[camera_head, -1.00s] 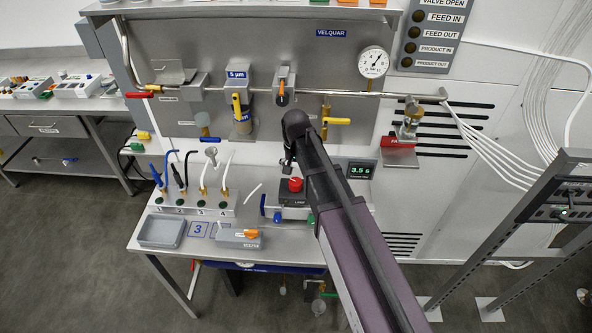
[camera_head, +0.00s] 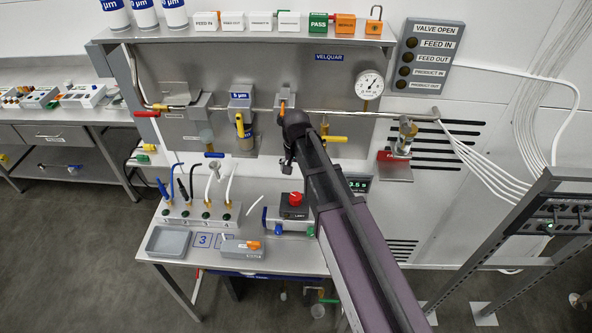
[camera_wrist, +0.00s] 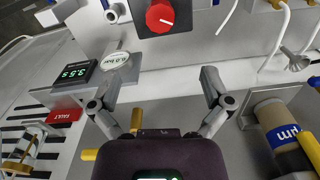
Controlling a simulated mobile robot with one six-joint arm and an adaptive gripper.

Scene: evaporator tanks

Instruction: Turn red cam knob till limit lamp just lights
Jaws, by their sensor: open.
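The red cam knob (camera_head: 296,197) sits on top of a small black box (camera_head: 293,212) on the bench. In the wrist view the red knob (camera_wrist: 159,17) is at the top middle, with a white mark on its face. My gripper (camera_head: 288,161) is above and behind the knob in the head view. In the wrist view my gripper (camera_wrist: 160,82) has its two fingers spread wide with nothing between them, apart from the knob. I cannot make out a limit lamp on the box. A green-lit display (camera_wrist: 74,72) reads 3.5 s; my arm partly covers it in the head view.
A valve-open lamp panel (camera_head: 430,56) is on the wall, its lamps dark. A pipe with yellow handles, a filter (camera_head: 243,127) and a gauge (camera_head: 369,85) runs behind the bench. A row of hoses (camera_head: 201,210) and a grey tray (camera_head: 172,242) stand left of the knob.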

